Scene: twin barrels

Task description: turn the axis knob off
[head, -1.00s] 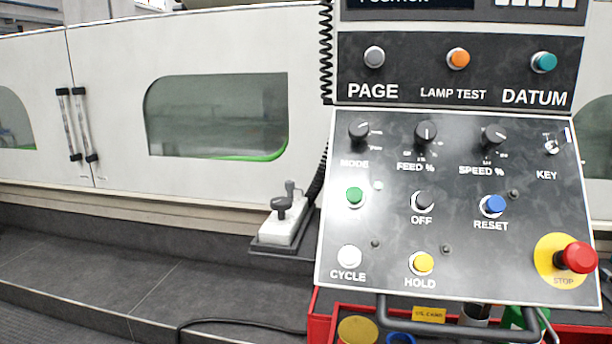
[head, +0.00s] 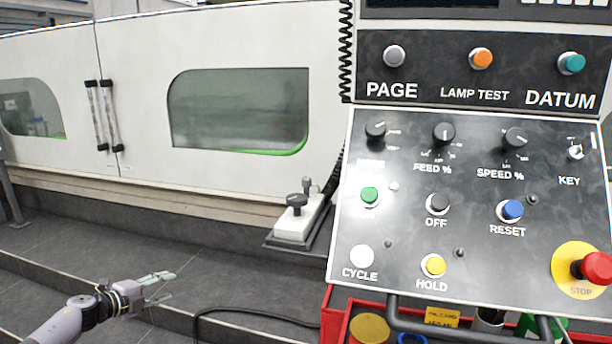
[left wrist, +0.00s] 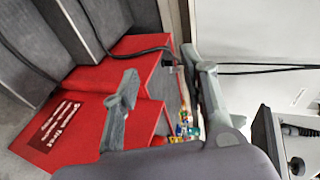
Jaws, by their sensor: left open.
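A small white control box (head: 300,222) sits on a dark shelf left of the main panel. A dark knob (head: 297,200) stands on its top, with a smaller dark knob (head: 307,184) behind it. No label is readable there, so I cannot tell which is the axis knob or its setting. Part of a unit with dark knobs (left wrist: 299,130) shows at the right edge of the left wrist view. My left gripper (head: 168,287) is open and empty, left of and lower than the white box. Its fingers also show in the left wrist view (left wrist: 163,75). My right gripper is not in view.
The main panel (head: 470,215) carries several knobs and buttons and a red stop button (head: 597,267). A red tool cart (head: 338,325) stands below it; its red side shows in the left wrist view (left wrist: 80,125). A black cable (head: 250,318) lies on the floor.

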